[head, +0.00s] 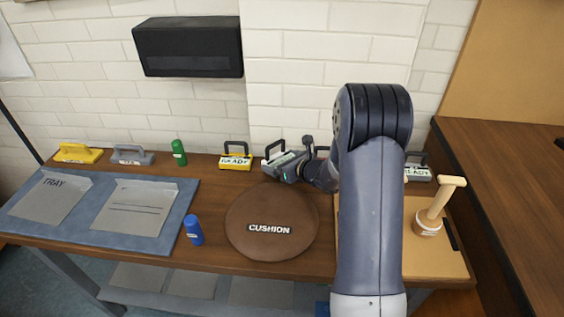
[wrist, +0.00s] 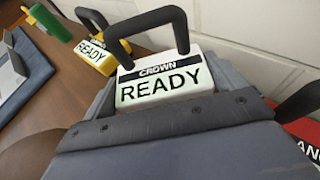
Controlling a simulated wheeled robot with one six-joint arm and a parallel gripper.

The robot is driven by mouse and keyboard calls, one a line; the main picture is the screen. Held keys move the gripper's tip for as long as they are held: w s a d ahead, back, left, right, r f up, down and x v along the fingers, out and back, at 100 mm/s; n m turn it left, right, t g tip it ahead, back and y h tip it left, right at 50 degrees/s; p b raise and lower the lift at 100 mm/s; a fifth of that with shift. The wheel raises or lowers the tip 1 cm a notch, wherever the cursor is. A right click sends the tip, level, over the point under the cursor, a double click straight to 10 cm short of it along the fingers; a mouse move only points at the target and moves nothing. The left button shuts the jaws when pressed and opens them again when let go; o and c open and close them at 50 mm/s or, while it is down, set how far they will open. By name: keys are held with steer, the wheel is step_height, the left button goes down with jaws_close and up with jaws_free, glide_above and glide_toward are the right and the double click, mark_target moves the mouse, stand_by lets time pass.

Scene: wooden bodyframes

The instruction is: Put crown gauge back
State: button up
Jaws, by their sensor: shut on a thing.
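The crown gauge (wrist: 160,85) is a white block with a dark handle, labelled "CROWN READY" in the wrist view. My gripper (wrist: 165,118) is shut on it, with the grey jaws at its sides. In the head view my gripper (head: 290,170) is at the back of the bench, just behind the round cushion, with the crown gauge (head: 272,160) showing at its left. The gauge looks tilted in the head view. I cannot tell whether its base touches the bench.
A yellow "READY" gauge (head: 236,161) stands left of my gripper. A red-labelled block (wrist: 305,135) is close on the right. A wooden mallet (head: 428,222) stands right.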

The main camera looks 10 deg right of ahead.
steer(key=shift+f+b, duration=0.3)
steer(key=shift+b, duration=0.05)
steer(key=o, duration=0.9)
steer(key=shift+o, duration=0.2)
steer(key=shift+r, duration=0.1)
steer(key=shift+r+p, duration=0.5)
steer(key=shift+p, duration=0.35)
steer(key=shift+s+d+r, duration=0.15)
steer(key=shift+s+r, duration=0.05)
steer(key=shift+r, duration=0.05)
steer(key=v, duration=0.7)
steer(key=shift+f, duration=0.1)
